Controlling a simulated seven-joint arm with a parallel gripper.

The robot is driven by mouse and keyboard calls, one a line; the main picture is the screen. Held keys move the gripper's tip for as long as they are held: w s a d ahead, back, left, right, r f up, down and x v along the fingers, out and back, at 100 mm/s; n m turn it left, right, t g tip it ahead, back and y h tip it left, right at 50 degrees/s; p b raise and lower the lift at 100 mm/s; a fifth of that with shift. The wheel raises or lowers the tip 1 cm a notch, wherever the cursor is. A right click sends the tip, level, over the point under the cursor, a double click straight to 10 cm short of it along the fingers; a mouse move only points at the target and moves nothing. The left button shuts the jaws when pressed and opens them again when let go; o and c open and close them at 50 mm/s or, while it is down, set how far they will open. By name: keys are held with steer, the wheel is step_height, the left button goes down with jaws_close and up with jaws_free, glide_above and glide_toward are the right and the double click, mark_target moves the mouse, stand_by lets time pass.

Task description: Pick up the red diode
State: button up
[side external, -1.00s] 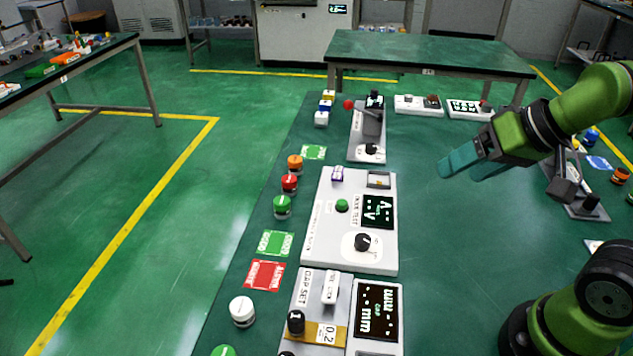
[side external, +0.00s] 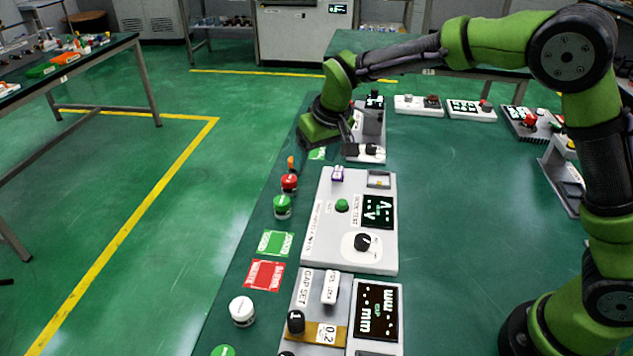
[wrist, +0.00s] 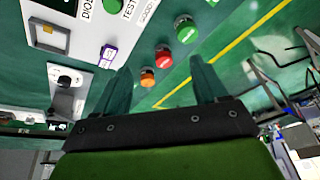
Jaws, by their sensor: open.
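The red diode (side external: 289,183) is a short round part with a red top. It stands on the left edge of the green table, between an orange diode (side external: 291,164) and a green diode (side external: 282,207). In the wrist view the red diode (wrist: 163,56) shows beyond the fingertips, right of centre line between them, with the orange diode (wrist: 148,77) nearer. My gripper (side external: 298,156) is open and empty, above the table near the orange diode, which it partly hides. Its two teal fingers (wrist: 160,68) are spread apart in the wrist view.
A white diode test panel (side external: 320,240) with a purple part (side external: 338,173) on it lies right of the diodes. A grey device (side external: 366,150) stands behind it, close to my gripper. Green (side external: 275,243) and red (side external: 265,275) cards lie nearer the camera. The table's right-centre is clear.

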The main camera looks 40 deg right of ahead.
steer(key=t, duration=0.1)
glide_toward(289, 179)
steer(key=x, duration=0.4)
steer(key=shift+a+f, duration=0.3)
steer(key=shift+f, duration=0.1)
steer(key=shift+d+x, duration=0.15)
steer(key=shift+x, duration=1.3)
steer(key=shift+d+x, duration=0.2)
steer(key=shift+x, duration=1.3)
steer(key=shift+w+r, duration=0.1)
steer(key=shift+c, duration=0.3)
